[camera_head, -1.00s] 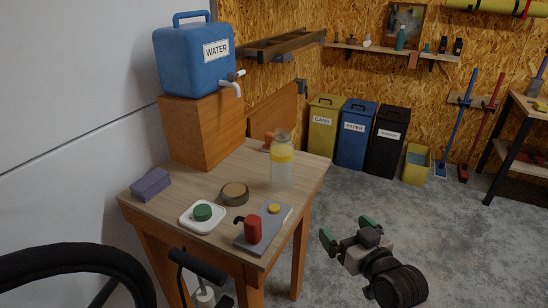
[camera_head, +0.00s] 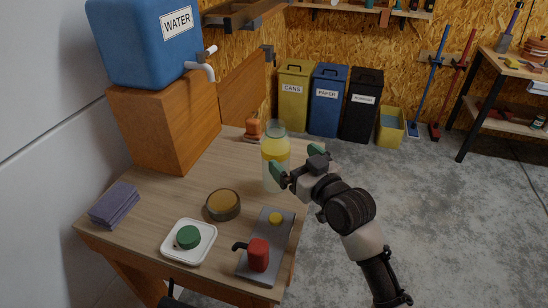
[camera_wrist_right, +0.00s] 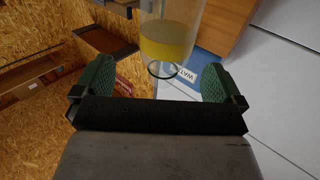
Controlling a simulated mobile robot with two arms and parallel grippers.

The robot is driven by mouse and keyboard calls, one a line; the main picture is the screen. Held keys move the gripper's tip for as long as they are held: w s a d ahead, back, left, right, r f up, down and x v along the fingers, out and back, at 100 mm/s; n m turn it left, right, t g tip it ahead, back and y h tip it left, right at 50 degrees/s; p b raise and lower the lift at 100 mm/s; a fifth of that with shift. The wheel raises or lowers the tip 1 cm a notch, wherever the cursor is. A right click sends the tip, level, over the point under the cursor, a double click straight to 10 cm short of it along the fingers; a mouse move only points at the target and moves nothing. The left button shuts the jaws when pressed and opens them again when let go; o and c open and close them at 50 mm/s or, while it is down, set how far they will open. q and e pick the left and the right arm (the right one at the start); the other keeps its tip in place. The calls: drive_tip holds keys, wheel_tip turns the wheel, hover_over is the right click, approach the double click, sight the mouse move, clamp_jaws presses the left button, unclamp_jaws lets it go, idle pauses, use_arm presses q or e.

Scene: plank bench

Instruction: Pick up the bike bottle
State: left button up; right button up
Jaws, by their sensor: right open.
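The bike bottle (camera_head: 275,175) stands upright near the right edge of the wooden table. It is clear, with a wide yellow band. My right gripper (camera_head: 298,162) is open, with green finger pads, close on the bottle's right side; one finger overlaps the bottle's right edge in the head view. In the right wrist view the bottle (camera_wrist_right: 168,42) shows at the top, its round rim in the picture space between the open fingers (camera_wrist_right: 155,83). I cannot tell whether it is fully between the fingers or just beyond them.
The table (camera_head: 160,205) also holds a brown round tin (camera_head: 223,205), a white dish (camera_head: 205,245) with a green disc, a grey board (camera_head: 249,235) with a red item, a purple cloth (camera_head: 113,208) and an orange object (camera_head: 254,128). A blue water container (camera_head: 150,50) stands on a wooden box.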

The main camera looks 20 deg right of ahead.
sight(284, 154)
drive_tip(key=shift+w+a, duration=0.2)
drive_tip(key=shift+w, duration=0.35)
drive_tip(key=shift+w+a, duration=0.1)
drive_tip(key=shift+w, duration=0.15)
drive_tip(key=x, duration=0.2)
drive_tip(key=p+x, duration=0.1)
drive_tip(key=x, duration=0.1)
drive_tip(key=shift+w+a, duration=0.1)
drive_tip(key=shift+a, duration=0.3)
drive_tip(key=shift+w+a, duration=0.1)
drive_tip(key=shift+w, duration=0.25)
use_arm(q)
drive_tip(key=shift+w+d+r, duration=0.2)
drive_tip(key=shift+w+r, duration=0.35)
drive_tip(key=shift+w, duration=0.3)
drive_tip(key=shift+s, duration=0.1)
use_arm(e)
drive_tip(key=shift+c, duration=1.2)
use_arm(q)
drive_tip(key=shift+s+a, duration=0.15)
drive_tip(key=shift+s, duration=0.1)
use_arm(e)
drive_tip(key=c, duration=1)
